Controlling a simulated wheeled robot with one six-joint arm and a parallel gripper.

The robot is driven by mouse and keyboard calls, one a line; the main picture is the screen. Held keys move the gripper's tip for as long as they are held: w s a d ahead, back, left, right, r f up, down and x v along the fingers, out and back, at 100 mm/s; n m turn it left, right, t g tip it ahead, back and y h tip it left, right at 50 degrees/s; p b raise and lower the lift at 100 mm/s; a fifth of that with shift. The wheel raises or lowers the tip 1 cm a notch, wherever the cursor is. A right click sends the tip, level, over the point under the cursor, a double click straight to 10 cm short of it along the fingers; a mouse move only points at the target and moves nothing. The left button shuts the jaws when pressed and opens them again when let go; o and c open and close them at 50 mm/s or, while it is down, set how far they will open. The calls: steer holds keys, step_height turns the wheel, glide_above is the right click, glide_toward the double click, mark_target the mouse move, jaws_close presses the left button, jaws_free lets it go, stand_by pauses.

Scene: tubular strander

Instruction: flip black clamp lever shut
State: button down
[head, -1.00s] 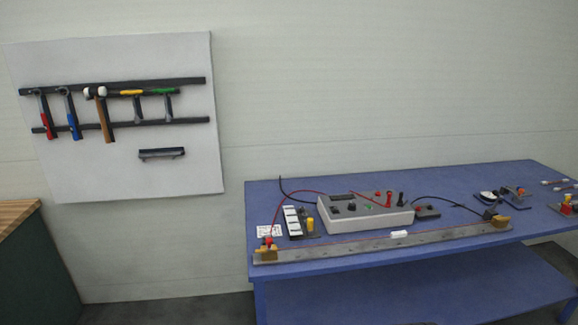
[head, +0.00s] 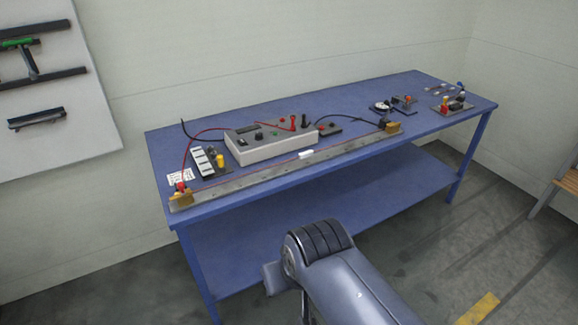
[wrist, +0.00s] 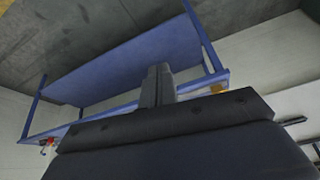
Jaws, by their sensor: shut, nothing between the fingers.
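A long grey bar (head: 290,165) lies along the front edge of the blue table (head: 235,185). At its right end sits a brass block (head: 392,129) with a small black part (head: 383,120) that looks like the black clamp lever; its angle is too small to tell. At its left end is another brass block (head: 181,197) with a red part (head: 180,186) on it. My gripper (wrist: 158,72) is shut and empty in the wrist view, pointing toward the table, apart from the bar. In the head view my arm is low in front of the table, and the fingers do not show clearly.
A grey meter box (head: 268,147) with red and black leads stands behind the bar. A small white piece (head: 306,154) lies by the bar's middle. Several small devices (head: 450,104) stand at the table's right end. The lower shelf (head: 320,200) is empty.

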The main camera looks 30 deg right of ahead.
steer(key=w+a+r+n+g+b, duration=0.1)
steer(key=w+r+g+b, duration=0.1)
steer(key=w, duration=1)
steer(key=w+a+r+n+g+b, duration=0.1)
steer(key=w+r+n+g+b, duration=0.1)
steer(key=w, duration=1)
steer(key=shift+n+g+b, duration=0.3)
steer(key=shift+b, duration=0.4)
steer(key=shift+w, duration=0.1)
